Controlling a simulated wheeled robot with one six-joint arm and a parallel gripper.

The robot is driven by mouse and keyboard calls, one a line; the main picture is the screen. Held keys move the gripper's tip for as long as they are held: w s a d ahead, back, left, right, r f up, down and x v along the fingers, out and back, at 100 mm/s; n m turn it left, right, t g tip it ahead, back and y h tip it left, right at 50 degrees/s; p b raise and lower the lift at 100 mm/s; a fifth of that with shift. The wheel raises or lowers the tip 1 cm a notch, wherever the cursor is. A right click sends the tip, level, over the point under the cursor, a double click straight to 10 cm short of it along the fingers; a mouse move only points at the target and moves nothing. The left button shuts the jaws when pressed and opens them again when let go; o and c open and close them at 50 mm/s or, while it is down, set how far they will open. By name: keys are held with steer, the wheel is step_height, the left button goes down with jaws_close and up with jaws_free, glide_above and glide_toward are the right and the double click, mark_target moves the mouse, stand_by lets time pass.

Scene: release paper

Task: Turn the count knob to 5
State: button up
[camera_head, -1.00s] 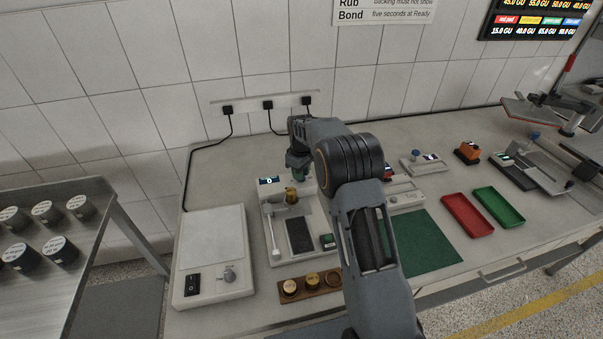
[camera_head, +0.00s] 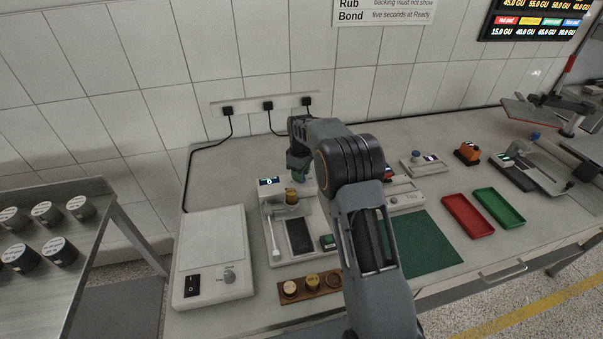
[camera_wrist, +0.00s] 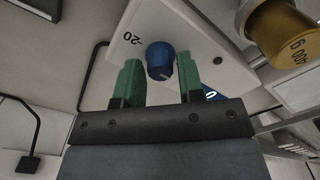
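The count knob, a small blue cap (camera_wrist: 160,62), stands on a white panel with a "-20" marking beside it in the wrist view. My gripper (camera_wrist: 160,78) is open, with one green finger on each side of the knob and a visible gap on both sides. A small lit display (camera_wrist: 210,93), partly behind the right finger, shows 0. In the head view my gripper (camera_head: 298,171) is over the back of the white machine (camera_head: 271,228), whose display (camera_head: 268,182) reads 0. The knob is hidden there by my gripper and arm.
A brass weight (camera_wrist: 285,35) marked 400 g is close at the upper right of the wrist view. Brass weights stand in a wooden holder (camera_head: 332,290) in front. A white balance (camera_head: 212,248) is at left, and red (camera_head: 466,216) and green (camera_head: 498,206) trays at right.

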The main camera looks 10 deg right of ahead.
steer(key=shift+o, duration=1.4)
step_height(320, 180, up, 14)
steer(key=shift+b, duration=0.35)
steer(key=shift+f, duration=0.1)
step_height(320, 180, down, 5)
steer(key=s+m, duration=0.3)
steer(key=m, duration=0.1)
steer(key=s+r+m+t, duration=0.2)
steer(key=s, duration=1.2)
steer(key=s+r+m+t, duration=0.2)
steer(key=s+m, duration=0.1)
steer(key=s, duration=1.1)
steer(key=shift+s, duration=0.15)
